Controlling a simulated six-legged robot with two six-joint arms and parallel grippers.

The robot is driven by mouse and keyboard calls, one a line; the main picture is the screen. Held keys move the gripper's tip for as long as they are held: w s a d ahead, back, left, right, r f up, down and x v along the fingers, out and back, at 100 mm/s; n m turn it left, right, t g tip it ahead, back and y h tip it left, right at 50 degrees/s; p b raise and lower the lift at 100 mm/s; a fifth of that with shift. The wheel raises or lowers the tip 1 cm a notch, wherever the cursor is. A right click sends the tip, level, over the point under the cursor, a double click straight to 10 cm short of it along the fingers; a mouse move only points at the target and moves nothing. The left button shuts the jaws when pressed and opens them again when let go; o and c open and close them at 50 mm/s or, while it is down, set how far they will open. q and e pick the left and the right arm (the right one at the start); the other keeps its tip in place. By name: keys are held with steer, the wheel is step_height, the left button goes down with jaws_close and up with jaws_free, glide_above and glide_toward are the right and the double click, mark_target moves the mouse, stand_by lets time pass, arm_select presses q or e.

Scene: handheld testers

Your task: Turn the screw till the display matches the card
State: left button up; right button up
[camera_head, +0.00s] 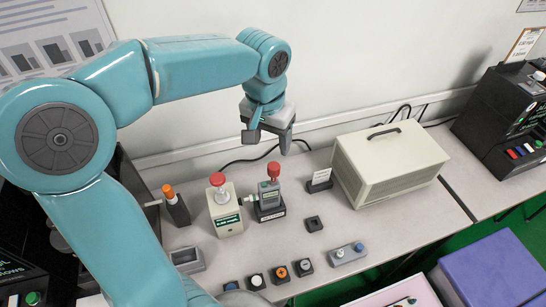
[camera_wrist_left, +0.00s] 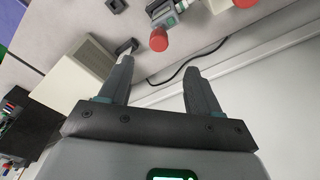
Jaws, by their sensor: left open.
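My left gripper (camera_head: 270,141) is open and empty, held above the back of the table near the wall. In the left wrist view its two fingers (camera_wrist_left: 158,66) are apart with nothing between them. A small white card (camera_head: 319,176) stands in a black holder beside the beige case. A grey tester with a red knob (camera_head: 270,197) stands left of the card, on a dark base. A cream box with a red button (camera_head: 226,208) stands left of it. An orange-topped tool (camera_head: 173,203) stands in a black block. I cannot make out a screw or a display reading.
A beige case with a handle (camera_head: 392,162) takes up the right side of the table. Several small knob blocks (camera_head: 281,273) and a grey two-button box (camera_head: 347,253) lie along the front. A black machine (camera_head: 505,115) stands far right. A purple box (camera_head: 490,270) sits low right.

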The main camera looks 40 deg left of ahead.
mark_target(273, 166)
arm_select(q)
steer(key=f, duration=0.4)
steer(key=w+f, duration=0.1)
steer(key=f, duration=0.7)
steer(key=shift+w+a+f, duration=0.1)
steer(key=shift+w+f, duration=0.15)
steer(key=shift+f, duration=0.05)
jaws_close()
steer(key=shift+r+m, duration=0.1)
steer(key=shift+m, duration=0.7)
steer(key=shift+m+p, duration=0.65)
steer(key=shift+m, duration=0.65)
